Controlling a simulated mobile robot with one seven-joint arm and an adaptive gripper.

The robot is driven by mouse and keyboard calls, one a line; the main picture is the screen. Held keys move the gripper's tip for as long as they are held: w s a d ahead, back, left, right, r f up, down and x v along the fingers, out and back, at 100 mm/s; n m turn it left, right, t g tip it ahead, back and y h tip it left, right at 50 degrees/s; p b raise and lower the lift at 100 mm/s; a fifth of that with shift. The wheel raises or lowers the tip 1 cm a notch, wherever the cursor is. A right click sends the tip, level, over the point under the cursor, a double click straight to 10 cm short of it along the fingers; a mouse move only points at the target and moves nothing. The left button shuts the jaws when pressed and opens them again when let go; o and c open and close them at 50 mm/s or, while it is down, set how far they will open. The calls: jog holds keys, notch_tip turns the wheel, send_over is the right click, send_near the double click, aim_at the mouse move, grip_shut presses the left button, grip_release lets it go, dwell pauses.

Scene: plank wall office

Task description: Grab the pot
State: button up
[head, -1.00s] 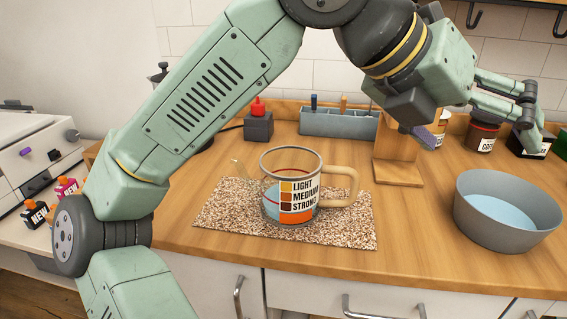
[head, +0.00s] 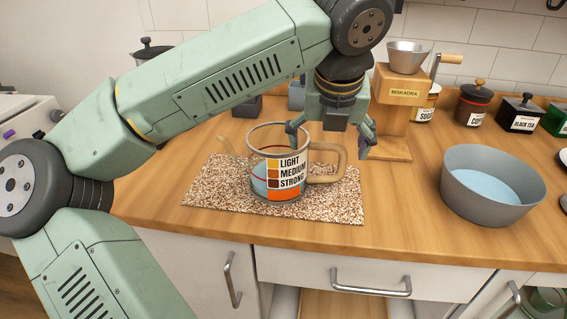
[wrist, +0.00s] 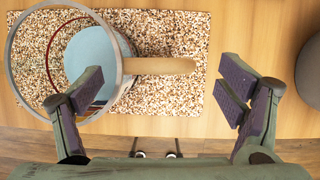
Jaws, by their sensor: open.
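The pot (head: 263,178) is a clear vessel with a grey rim, a light/medium/strong label, a spout at the left and a tan handle (head: 327,163) at the right. It stands upright on a speckled mat (head: 215,196). My gripper (head: 328,143) is open and points down above the handle side of the pot. In the wrist view the pot's rim (wrist: 117,62) is at the upper left. The handle (wrist: 160,66) reaches toward the space between my spread fingers (wrist: 152,100), ahead of them. One finger is close to the rim; I cannot tell whether they touch.
A grey bowl (head: 453,181) with blue inside stands at the right. A wooden grinder stand (head: 394,105) is just behind and right of my gripper. Several jars line the back right. The wooden counter (head: 400,215) is clear in front of the stand.

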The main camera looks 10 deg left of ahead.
jog(key=shift+p+x, duration=0.3)
jog(key=shift+x, duration=1.4)
jog(key=shift+c, duration=0.2)
jog(key=c, duration=2)
jog(key=shift+o, duration=0.2)
jog(key=shift+r, duration=0.2)
